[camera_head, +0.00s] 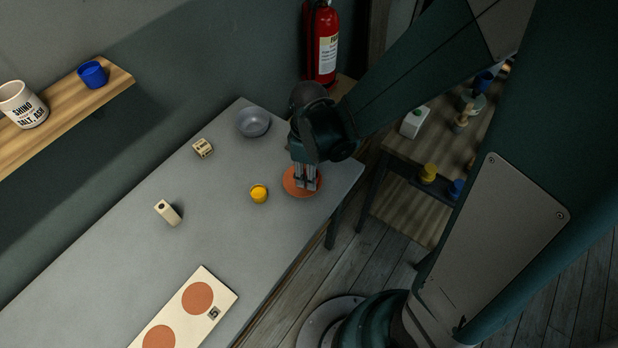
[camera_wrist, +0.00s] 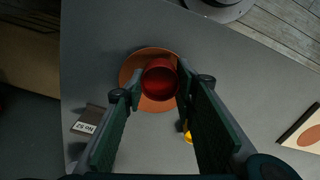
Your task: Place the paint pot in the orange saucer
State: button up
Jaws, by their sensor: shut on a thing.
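A dark red paint pot (camera_wrist: 160,82) is between the two fingers of my gripper (camera_wrist: 158,92) in the wrist view, and the fingers are shut on it. The orange saucer (camera_wrist: 160,105) lies directly behind the pot in that view, its rim showing around it. In the head view my gripper (camera_head: 306,186) points down at the saucer (camera_head: 290,185), near the table's right end. The fingers hide the pot there. I cannot tell whether the pot's base touches the saucer.
A yellow pot (camera_head: 259,194) stands close left of the saucer on the grey table (camera_head: 215,215). A grey bowl (camera_head: 253,122), a small marked block (camera_head: 203,148), a cream block (camera_head: 168,212) and a board with orange discs (camera_head: 222,291) also lie there. The table's edge is near the saucer.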

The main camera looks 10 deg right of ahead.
jog(key=shift+f, duration=1.1)
jog(key=shift+f+b, duration=0.2)
jog(key=shift+b, duration=0.15)
jog(key=o, duration=0.9)
jog(key=shift+r, duration=0.1)
jog(key=shift+r, duration=0.2)
notch_tip(320, 180, up, 12)
jog(key=p, duration=0.2)
jog(key=shift+f, duration=0.1)
